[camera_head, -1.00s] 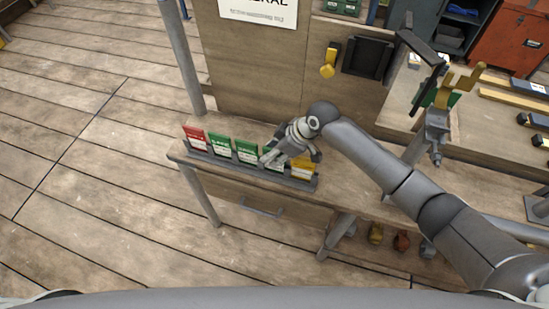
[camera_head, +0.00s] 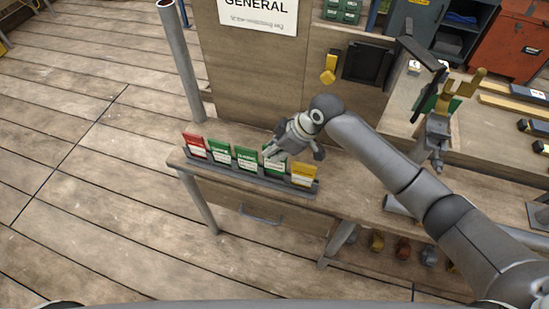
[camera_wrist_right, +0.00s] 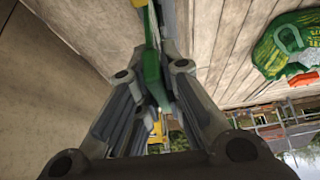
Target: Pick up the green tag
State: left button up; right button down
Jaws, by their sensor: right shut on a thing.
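A row of upright tags stands in a dark rack (camera_head: 240,177) along the bench's front edge. From left to right they are a red tag (camera_head: 195,146), a green tag (camera_head: 220,151), a second green tag (camera_head: 247,158), a third green tag (camera_head: 275,164) and a yellow tag (camera_head: 303,175). My right gripper (camera_head: 273,151) is at the top of the third green tag and shut on it. The right wrist view shows the green tag (camera_wrist_right: 152,68) edge-on between the fingers. I cannot tell whether its lower edge is clear of the rack. My left gripper is not in view.
A wooden panel with a "GENERAL" sign (camera_head: 258,14) and a yellow hook-like part (camera_head: 330,66) stands behind the rack. A grey stand with a yellow top (camera_head: 438,125) is on the bench at right. Open plank floor (camera_head: 80,180) lies to the left.

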notch_tip(320, 180, up, 14)
jog(key=b, duration=0.2)
dwell(1.1)
